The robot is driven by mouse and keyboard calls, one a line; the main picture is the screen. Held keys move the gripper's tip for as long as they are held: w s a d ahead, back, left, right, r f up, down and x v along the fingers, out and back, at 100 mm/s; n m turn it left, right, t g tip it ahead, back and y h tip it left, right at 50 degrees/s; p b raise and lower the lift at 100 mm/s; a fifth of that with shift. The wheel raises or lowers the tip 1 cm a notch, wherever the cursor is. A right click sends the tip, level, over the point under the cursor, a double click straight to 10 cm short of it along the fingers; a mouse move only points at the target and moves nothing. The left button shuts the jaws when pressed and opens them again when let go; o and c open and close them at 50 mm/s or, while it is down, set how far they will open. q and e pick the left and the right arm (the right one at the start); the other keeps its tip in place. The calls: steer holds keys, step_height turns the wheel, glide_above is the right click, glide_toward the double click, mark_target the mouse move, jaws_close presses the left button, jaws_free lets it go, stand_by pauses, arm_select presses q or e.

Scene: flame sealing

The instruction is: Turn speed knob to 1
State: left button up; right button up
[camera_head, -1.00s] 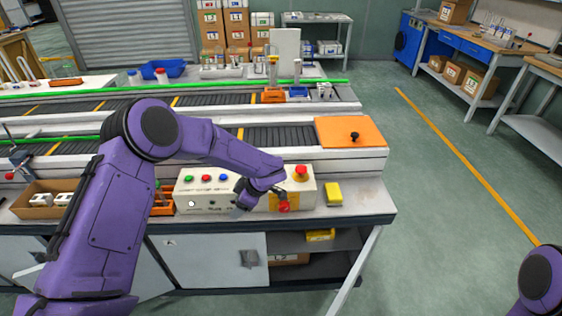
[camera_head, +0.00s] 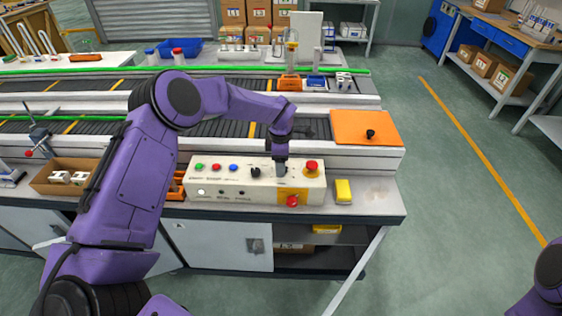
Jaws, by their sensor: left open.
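The cream control box (camera_head: 262,195) stands on the workbench in front of the conveyor. On its top are a green, a red and a blue button, then a black knob (camera_head: 255,172) and a red mushroom button (camera_head: 312,167). My left gripper (camera_head: 281,170) points down at the box top, between the black knob and the red mushroom button. It is open; its small fingertips cover that part of the panel, so a knob there may be hidden. The labels and dial numbers are too small to read. My right gripper is out of view.
A red switch (camera_head: 292,201) on a yellow plate is on the box front. A yellow block (camera_head: 343,191) lies to its right. An orange plate (camera_head: 365,128) with a black knob lies behind. A cardboard tray (camera_head: 45,180) is at left.

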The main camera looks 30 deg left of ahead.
arm_select(q)
steer(key=w+f, duration=0.2)
steer(key=f, duration=0.1)
steer(key=shift+w, duration=0.1)
steer(key=shift+s+r, duration=0.3)
steer(key=c, duration=0.4)
steer(key=shift+s+r, duration=0.1)
steer(key=shift+s, duration=0.05)
steer(key=c, duration=0.5)
steer(key=shift+c, duration=0.7)
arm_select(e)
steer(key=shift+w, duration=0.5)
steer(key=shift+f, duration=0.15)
